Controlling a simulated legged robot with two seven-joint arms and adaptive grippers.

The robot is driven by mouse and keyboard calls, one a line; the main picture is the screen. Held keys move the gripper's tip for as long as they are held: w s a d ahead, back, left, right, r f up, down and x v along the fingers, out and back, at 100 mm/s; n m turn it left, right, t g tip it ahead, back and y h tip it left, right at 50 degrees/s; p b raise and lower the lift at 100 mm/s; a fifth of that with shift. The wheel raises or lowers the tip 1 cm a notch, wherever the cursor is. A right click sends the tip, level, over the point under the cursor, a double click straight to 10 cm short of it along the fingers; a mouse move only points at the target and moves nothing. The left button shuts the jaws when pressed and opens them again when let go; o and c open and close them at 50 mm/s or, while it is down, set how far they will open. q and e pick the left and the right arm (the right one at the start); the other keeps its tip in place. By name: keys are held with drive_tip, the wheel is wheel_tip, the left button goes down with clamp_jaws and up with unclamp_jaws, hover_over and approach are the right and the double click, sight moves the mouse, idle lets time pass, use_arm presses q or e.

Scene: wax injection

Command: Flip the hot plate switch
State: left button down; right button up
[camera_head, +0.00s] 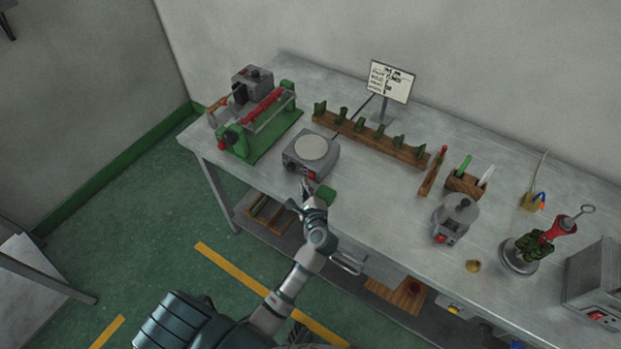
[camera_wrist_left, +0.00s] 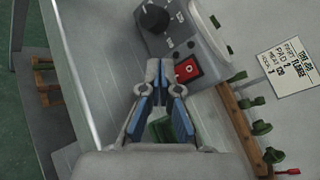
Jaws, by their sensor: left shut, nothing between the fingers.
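The hot plate (camera_head: 311,156) is a grey box with a round pale top, near the table's front edge. In the left wrist view its front panel (camera_wrist_left: 205,38) shows a black knob (camera_wrist_left: 153,17) and a red rocker switch (camera_wrist_left: 187,70). My left gripper (camera_head: 305,187) is shut and empty, just in front of the hot plate. In the left wrist view its fingertips (camera_wrist_left: 165,72) are close together beside the red switch. I cannot tell whether they touch it. My right gripper is not in view.
A green-based machine (camera_head: 258,120) stands left of the hot plate. A wooden rack (camera_head: 370,136) with green pieces and a sign (camera_head: 391,82) are behind it. A grey pot (camera_head: 455,215) stands to the right.

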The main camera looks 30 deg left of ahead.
use_arm(q)
drive_tip(key=shift+w, duration=0.1)
idle(0.6)
drive_tip(key=shift+w, duration=0.3)
drive_tip(key=shift+w+b, duration=0.3)
drive_tip(key=shift+b, duration=0.1)
idle(0.3)
drive_tip(key=shift+s, duration=0.1)
drive_tip(key=shift+s+r, duration=0.1)
drive_tip(key=shift+s, duration=0.6)
drive_tip(key=shift+s+a+r+p, duration=0.15)
drive_tip(key=shift+s+p, duration=0.2)
drive_tip(key=shift+s, duration=0.9)
drive_tip(key=shift+s+a+r+p, duration=0.15)
drive_tip(key=shift+s+p, duration=0.2)
drive_tip(key=shift+s, duration=0.85)
drive_tip(key=shift+d, duration=0.1)
